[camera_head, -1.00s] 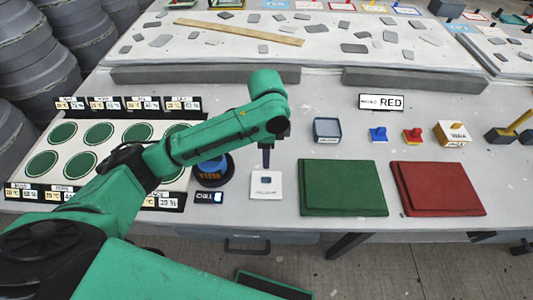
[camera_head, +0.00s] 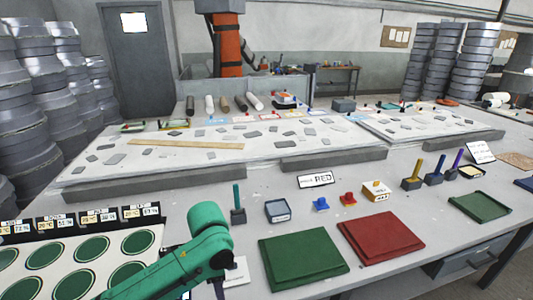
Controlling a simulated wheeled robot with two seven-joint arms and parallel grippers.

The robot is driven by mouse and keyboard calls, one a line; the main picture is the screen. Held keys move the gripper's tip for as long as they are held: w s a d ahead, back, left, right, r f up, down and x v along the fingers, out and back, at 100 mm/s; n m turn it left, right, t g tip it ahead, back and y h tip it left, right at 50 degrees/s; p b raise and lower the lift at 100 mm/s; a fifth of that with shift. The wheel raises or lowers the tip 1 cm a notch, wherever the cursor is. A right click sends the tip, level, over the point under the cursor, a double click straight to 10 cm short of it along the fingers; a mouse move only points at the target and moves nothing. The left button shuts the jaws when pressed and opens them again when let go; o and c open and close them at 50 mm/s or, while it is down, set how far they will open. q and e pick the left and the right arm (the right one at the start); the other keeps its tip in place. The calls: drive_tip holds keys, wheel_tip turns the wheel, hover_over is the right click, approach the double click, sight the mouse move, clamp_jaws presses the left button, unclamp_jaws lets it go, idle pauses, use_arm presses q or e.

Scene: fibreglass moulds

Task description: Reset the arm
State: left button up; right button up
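My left arm (camera_head: 165,272) comes in from the bottom left, green, bent down at a dark wrist joint. My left gripper (camera_head: 219,288) points down at the lower edge of the picture, beside a white square plate (camera_head: 236,271) that is partly hidden behind the arm. The gripper is small and mostly cut off, so I cannot tell if it is open or shut. My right gripper is not in view.
A green mould (camera_head: 302,257) and a red mould (camera_head: 380,237) lie right of my arm. A board with green discs (camera_head: 92,249) is on the left. Small stamps (camera_head: 347,199), a grey tray (camera_head: 279,210) and a RED sign (camera_head: 317,179) stand behind.

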use_arm(q)
drive_tip(key=s+d+f+n+t+h, duration=0.2)
drive_tip(key=s+d+f+n+h, duration=0.1)
drive_tip(key=s+d+n, duration=0.1)
drive_tip(key=s+a+f+n+t+y, duration=0.1)
drive_tip(key=s+a+f+n, duration=0.1)
drive_tip(key=s+a+n, duration=0.45)
drive_tip(key=s+a+f+n+t+y, duration=0.1)
drive_tip(key=s+a+f+n+y, duration=0.15)
drive_tip(key=a, duration=0.65)
drive_tip(key=s+f+g+b, duration=0.1)
drive_tip(key=s+f, duration=0.1)
drive_tip(key=f, duration=1.1)
drive_tip(key=s+f+g, duration=0.1)
drive_tip(key=s+f, duration=0.1)
drive_tip(key=f, duration=1.1)
drive_tip(key=s+a+f+g, duration=0.1)
drive_tip(key=s+a+f, duration=0.2)
drive_tip(key=s+f, duration=1)
drive_tip(key=shift+s+f+b, duration=0.4)
drive_tip(key=shift+s, duration=0.8)
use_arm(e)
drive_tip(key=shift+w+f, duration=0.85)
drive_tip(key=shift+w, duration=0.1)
